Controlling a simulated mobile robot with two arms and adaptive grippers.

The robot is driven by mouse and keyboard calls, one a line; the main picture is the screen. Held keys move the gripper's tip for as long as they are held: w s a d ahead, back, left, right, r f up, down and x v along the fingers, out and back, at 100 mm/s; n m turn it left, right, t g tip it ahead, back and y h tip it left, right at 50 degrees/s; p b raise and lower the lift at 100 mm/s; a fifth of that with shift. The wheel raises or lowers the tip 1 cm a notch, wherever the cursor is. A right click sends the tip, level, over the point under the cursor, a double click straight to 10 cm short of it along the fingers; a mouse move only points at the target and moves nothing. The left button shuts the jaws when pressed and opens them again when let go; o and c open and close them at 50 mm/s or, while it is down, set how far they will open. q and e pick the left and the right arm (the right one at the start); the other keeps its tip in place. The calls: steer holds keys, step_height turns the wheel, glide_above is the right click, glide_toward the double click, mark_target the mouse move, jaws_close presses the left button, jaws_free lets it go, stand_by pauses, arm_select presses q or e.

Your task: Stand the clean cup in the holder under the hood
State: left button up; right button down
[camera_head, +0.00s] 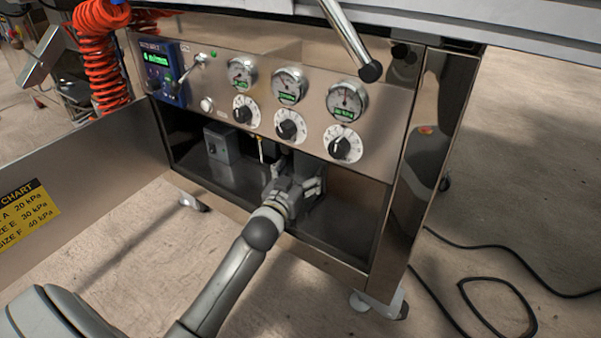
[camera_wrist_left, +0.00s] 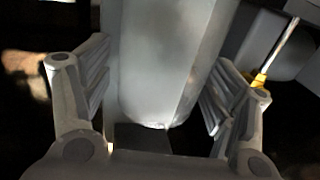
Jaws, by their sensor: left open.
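My left gripper (camera_head: 300,184) reaches into the open bay under the gauge panel. In the left wrist view, the open fingers of this gripper (camera_wrist_left: 158,92) stand on either side of a pale grey, cloudy cup-like body (camera_wrist_left: 170,60) with a rounded lower end. Gaps show between the finger pads and this body. I cannot tell whether it is the clean cup or a part of the holder and hood. In the head view, my gripper hides most of what is there. My right gripper is not in view.
The gauge panel (camera_head: 205,100) with dials and knobs overhangs the bay. A grey box (camera_head: 221,145) stands inside on the left. The open door (camera_head: 90,190) with a yellow chart is at left. A steel post (camera_head: 425,170) bounds the right. Black cable (camera_head: 490,280) lies on the floor.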

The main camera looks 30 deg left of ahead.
arm_select(q)
step_height(320, 180, up, 10)
steer(key=shift+f, duration=0.1)
steer(key=shift+s, duration=0.1)
